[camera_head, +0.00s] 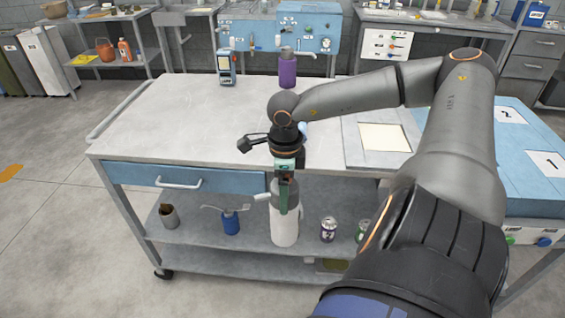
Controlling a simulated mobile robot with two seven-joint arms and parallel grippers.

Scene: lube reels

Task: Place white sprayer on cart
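The white sprayer (285,224) hangs upright below my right gripper (286,182), in front of the cart's drawer side. Its nozzle points left. The fingers appear shut around its upper part, though the wrist partly hides the grip. The cart (180,125) has a grey top, a blue drawer and lower shelves. The sprayer's body is below the level of the cart top and overlaps the lower shelf in the picture. I cannot tell its exact gap to the cart. My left gripper is not in view.
A blue handheld device (227,68) and a purple bottle (287,70) stand at the cart top's back edge. The top's left and middle are clear. The shelf below holds a cup (168,216), a blue container (231,224) and cans (328,230). A blue-topped table (530,150) adjoins right.

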